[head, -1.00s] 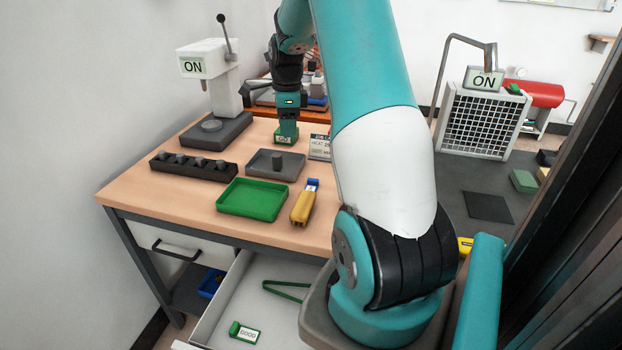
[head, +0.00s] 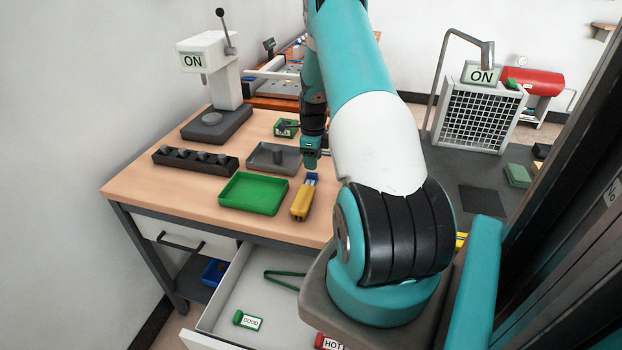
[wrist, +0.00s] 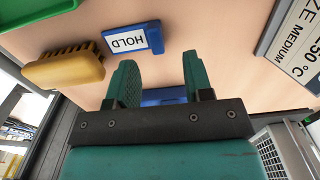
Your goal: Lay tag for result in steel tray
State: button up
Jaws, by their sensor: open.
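The steel tray (head: 258,163) is grey and shallow, with a grey cylinder (head: 279,155) in it. A green tag reading GOOD (head: 248,321) lies in the open drawer, with a red one reading HOT (head: 330,343). My gripper (wrist: 155,75) is open, above the table near the HOLD tag. A blue patch (wrist: 163,96) shows between its fingers, mostly hidden.
A dark rack (head: 170,161) with several grey pieces and a white press (head: 211,75) are at left. A printed card (wrist: 298,45) lies on the table. The drawer (head: 236,283) is open below.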

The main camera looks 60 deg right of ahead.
aim_at(312, 173)
jog(key=shift+a+f+p, duration=0.15)
jog(key=shift+f+p, duration=0.3)
jog(key=shift+f, duration=0.75)
jog(key=shift+a+f+p, duration=0.1)
jog(key=shift+f+p, duration=0.35)
jog(key=shift+f, duration=0.75)
grip_shut()
jog(key=shift+r, duration=0.1)
notch_tip(312, 173, up, 20)
jog(key=b, duration=0.4)
jog(key=w+a+f+n, duration=0.4)
jog(key=a+n, duration=0.4)
jog(key=a, duration=0.1)
jog(key=w+a+f+n, duration=0.45)
jog(key=a+n, duration=0.25)
jog(key=a, duration=0.2)
jog(key=s+a+f+n, duration=0.1)
jog(key=a+f+n, duration=0.2)
jog(key=a+n, duration=0.6)
jog(key=a+f+n, duration=0.3)
jog(key=a+n, duration=0.5)
jog(key=a, duration=0.2)
jog(key=shift+s+a+f+n, duration=0.25)
jog(key=shift+s+n, duration=0.1)
jog(key=shift+n, duration=0.05)
